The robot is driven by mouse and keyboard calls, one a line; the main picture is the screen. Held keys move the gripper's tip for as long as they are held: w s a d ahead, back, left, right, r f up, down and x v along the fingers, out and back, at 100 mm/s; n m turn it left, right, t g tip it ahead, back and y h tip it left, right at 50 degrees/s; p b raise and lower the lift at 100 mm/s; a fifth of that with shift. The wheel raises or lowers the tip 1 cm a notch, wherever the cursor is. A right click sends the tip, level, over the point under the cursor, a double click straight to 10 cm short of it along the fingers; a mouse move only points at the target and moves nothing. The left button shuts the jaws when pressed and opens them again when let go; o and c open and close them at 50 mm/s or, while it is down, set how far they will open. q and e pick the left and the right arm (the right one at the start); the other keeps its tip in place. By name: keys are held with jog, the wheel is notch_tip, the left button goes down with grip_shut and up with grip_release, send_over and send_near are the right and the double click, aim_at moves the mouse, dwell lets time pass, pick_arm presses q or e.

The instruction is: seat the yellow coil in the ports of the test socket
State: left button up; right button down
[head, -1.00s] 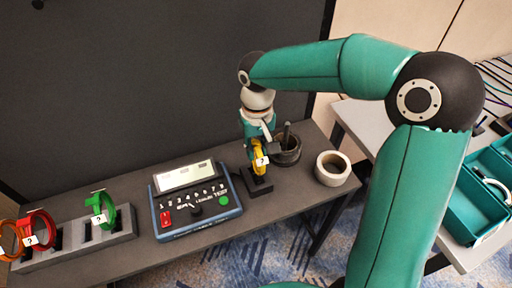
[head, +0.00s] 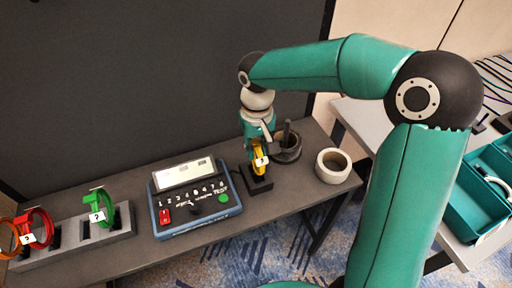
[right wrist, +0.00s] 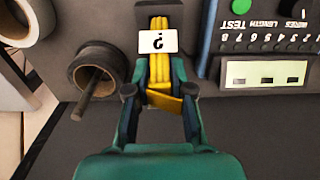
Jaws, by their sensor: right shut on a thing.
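The yellow coil (head: 260,158) with a white "?" tag stands upright at the black test socket (head: 258,187) on the dark bench. It also shows in the right wrist view (right wrist: 159,72), with the socket (right wrist: 160,13) just beyond it. My right gripper (head: 257,148) is shut on the coil from above, its fingers on both sides of the coil in the wrist view (right wrist: 159,95). The coil's lower end is at the socket's top; the ports are hidden, so I cannot tell how deep it sits. My left gripper is not in view.
The tester box (head: 194,198) stands left of the socket. A dark cup with a rod (head: 287,150) and a pale ring (head: 333,166) are to the right. A grey rack (head: 75,247) with green and red coils is at far left. A teal tray (head: 470,205) lies right.

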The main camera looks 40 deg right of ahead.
jog(key=shift+f+b, duration=0.35)
jog(key=shift+f, duration=0.1)
dwell(0.5)
jog(key=c, duration=0.9)
grip_release()
jog(key=shift+c, duration=0.2)
notch_tip(320, 180, up, 12)
jog(key=shift+f, duration=0.1)
